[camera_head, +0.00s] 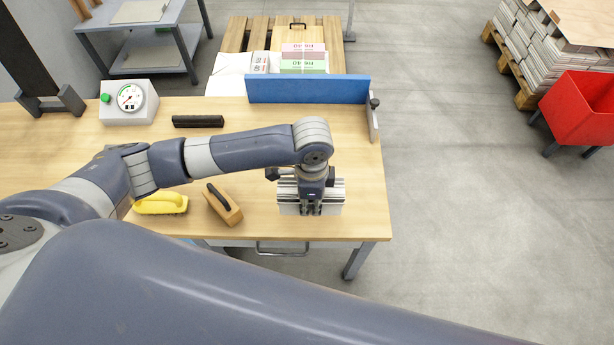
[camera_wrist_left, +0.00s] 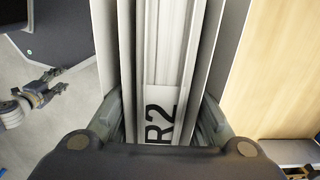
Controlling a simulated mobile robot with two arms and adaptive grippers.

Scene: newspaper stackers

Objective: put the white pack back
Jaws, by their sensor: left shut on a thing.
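The white pack (camera_head: 289,206) is a bundle of pale folded sheets at the front right of the wooden table. My left gripper (camera_head: 311,208) comes down over it from above and is shut on it. In the left wrist view the pack (camera_wrist_left: 165,60) stands on edge between the two fingers (camera_wrist_left: 160,122), with a label reading "R2". I cannot tell whether its underside touches the table. What looks like my right gripper (camera_wrist_left: 42,90) shows small at the left of the wrist view, over the floor; its jaws are unclear. It is not in the head view.
On the table (camera_head: 362,215) are a wooden block tool (camera_head: 222,204), a yellow brush (camera_head: 160,204), a black bar (camera_head: 198,121) and a gauge box (camera_head: 128,102). A blue fence (camera_head: 308,89) lines the back edge. Beyond it, pink (camera_head: 303,50) and green (camera_head: 303,67) packs lie on a pallet.

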